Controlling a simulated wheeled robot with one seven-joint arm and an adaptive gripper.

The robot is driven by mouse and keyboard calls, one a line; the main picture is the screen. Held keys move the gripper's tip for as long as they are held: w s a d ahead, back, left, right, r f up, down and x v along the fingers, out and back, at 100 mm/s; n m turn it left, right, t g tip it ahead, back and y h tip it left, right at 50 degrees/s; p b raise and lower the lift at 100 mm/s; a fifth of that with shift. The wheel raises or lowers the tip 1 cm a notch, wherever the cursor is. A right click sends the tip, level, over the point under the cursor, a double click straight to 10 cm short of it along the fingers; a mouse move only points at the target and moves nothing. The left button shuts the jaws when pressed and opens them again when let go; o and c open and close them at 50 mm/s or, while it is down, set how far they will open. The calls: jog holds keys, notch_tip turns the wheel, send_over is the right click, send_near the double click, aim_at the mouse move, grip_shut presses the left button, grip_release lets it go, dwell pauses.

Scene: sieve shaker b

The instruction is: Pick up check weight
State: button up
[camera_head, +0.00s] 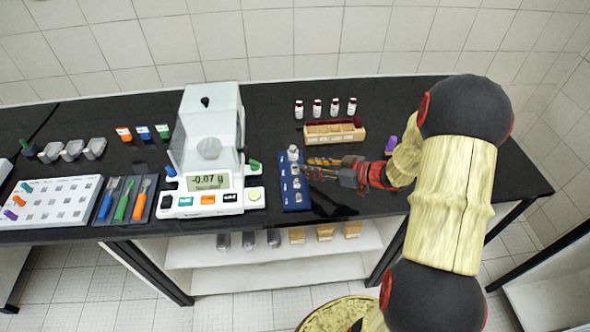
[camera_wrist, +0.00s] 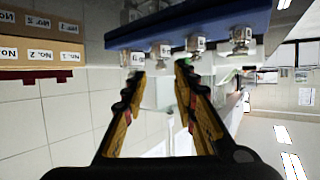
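Several metal check weights stand in a row on a blue holder (camera_head: 305,206) on the black bench. The rear weight (camera_head: 293,153) is the largest, and a smaller weight (camera_head: 296,183) stands nearer the front. The wrist view shows labelled weights (camera_wrist: 196,44) along the blue holder (camera_wrist: 185,24) at its top. My gripper (camera_head: 311,168) comes in from the right, level with the row and close beside it. In the wrist view my gripper (camera_wrist: 160,74) is open, with nothing between its fingers.
A balance (camera_head: 210,190) with a glass shield stands left of the holder and reads -0.07 g. A wooden box (camera_head: 330,135) and several small bottles (camera_head: 334,107) stand behind. A purple-topped item (camera_head: 391,145) is near my wrist. The bench front right is clear.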

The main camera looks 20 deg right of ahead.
aim_at(297, 165)
jog(key=b+x, duration=0.2)
jog(key=x, duration=0.5)
jog(key=shift+f, duration=0.15)
jog(key=shift+c, duration=0.5)
grip_shut()
